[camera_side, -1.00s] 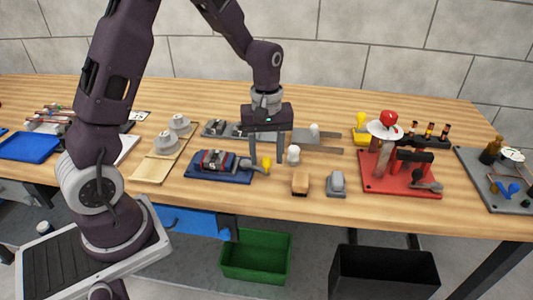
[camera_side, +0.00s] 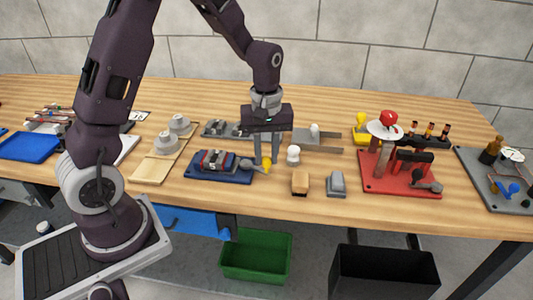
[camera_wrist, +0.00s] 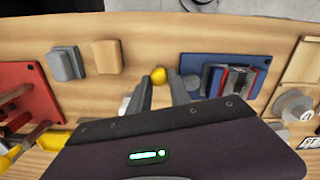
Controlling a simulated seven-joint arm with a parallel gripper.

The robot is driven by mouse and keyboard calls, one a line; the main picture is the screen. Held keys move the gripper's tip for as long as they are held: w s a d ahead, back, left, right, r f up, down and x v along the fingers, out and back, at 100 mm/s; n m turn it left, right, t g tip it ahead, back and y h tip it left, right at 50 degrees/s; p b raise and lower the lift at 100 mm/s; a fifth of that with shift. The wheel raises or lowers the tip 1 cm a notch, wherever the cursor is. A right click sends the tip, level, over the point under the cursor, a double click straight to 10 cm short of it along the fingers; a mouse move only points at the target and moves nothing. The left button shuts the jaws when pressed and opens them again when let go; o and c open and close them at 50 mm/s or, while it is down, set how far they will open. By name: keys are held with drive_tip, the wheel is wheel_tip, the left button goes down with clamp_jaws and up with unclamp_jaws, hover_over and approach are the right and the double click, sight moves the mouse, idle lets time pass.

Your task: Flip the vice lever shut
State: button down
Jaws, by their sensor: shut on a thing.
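The vice (camera_side: 217,163) sits on a blue base plate (camera_side: 222,179) near the front of the table. Its lever ends in a yellow knob (camera_side: 267,158) and sticks out to the right of the base. In the wrist view the vice (camera_wrist: 232,80) is right of my gripper, and the yellow knob (camera_wrist: 159,75) shows between the fingertips. My gripper (camera_side: 265,162) points down, with its fingers on either side of the lever's knob end, shut on it. The exact contact is partly hidden by the fingers.
A white knob-shaped piece (camera_side: 293,154) stands close to the right of my gripper. A tan block (camera_side: 300,182) and a grey block (camera_side: 337,183) lie further right, then a red plate (camera_side: 378,185) with a press. Bare table lies in front of the blocks.

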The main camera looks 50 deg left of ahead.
idle(0.8)
drive_tip(key=shift+w+a+n, duration=0.35)
drive_tip(key=shift+w+n, duration=0.25)
drive_tip(key=shift+n, duration=0.7)
drive_tip(key=c, duration=1.2)
unclamp_jaws()
wheel_tip(320, 180, up, 7)
drive_tip(key=shift+r, duration=0.1)
